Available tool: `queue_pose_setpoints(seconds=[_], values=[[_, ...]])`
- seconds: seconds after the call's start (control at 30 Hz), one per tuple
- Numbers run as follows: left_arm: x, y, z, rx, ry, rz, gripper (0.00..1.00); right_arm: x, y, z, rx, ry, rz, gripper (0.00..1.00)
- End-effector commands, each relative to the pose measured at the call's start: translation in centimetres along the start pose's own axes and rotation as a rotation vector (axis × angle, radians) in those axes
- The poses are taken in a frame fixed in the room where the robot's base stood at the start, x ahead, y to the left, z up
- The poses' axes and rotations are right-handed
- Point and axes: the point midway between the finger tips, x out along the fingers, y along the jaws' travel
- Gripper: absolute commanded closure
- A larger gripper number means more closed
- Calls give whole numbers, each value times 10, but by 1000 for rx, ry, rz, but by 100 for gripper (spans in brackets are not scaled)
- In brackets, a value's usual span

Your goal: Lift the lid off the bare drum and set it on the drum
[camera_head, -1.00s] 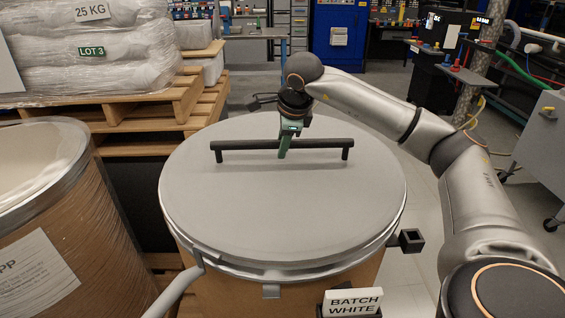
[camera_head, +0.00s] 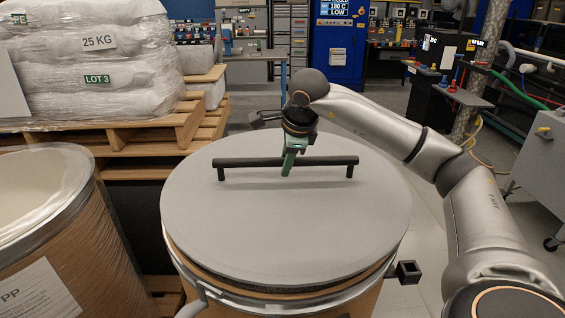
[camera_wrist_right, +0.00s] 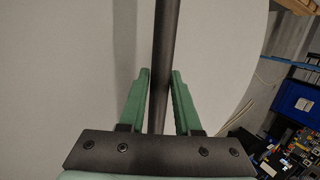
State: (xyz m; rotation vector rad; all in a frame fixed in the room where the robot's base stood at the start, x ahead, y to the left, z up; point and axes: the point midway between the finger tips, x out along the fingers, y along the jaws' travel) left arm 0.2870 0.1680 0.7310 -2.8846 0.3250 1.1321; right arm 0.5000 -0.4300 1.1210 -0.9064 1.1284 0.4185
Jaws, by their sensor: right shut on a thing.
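The round grey lid (camera_head: 290,225) has a black bar handle (camera_head: 240,163) across its top. It is over the brown drum (camera_head: 225,293) in the middle, and a dark gap shows between lid and drum rim at the front. My right gripper (camera_head: 288,170) is shut on the middle of the handle. In the right wrist view the green fingers (camera_wrist_right: 159,85) stand on both sides of the bar (camera_wrist_right: 164,40), with the lid's pale surface (camera_wrist_right: 60,80) behind. The open drum (camera_head: 50,240) at the left has a pale liner inside. My left gripper is not in view.
A pallet (camera_head: 150,133) with wrapped white sacks (camera_head: 95,75) stands behind the open drum. A black square bracket (camera_head: 408,272) sticks out at the middle drum's right. A grey cabinet (camera_head: 535,170) stands at the right edge. Grey floor shows between them.

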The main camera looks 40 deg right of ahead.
Motion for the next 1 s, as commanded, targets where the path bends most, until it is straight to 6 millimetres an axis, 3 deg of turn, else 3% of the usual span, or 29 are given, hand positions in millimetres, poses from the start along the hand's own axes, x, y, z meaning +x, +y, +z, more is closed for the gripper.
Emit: queue_pose_setpoints(seconds=[0.03, 0.23, 0.5, 0.73, 1.0], values=[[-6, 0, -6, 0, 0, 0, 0, -17, -3, -2, 3, -6, -11, 100], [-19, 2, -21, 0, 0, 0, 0, -65, 5, -13, 2, -6, -13, 100], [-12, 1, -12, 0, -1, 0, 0, -103, 39, -40, 3, -3, -11, 100], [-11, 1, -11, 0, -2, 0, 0, -123, 53, -52, 3, -4, -10, 100], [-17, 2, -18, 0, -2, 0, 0, -138, 54, -54, 3, -4, -8, 100]])
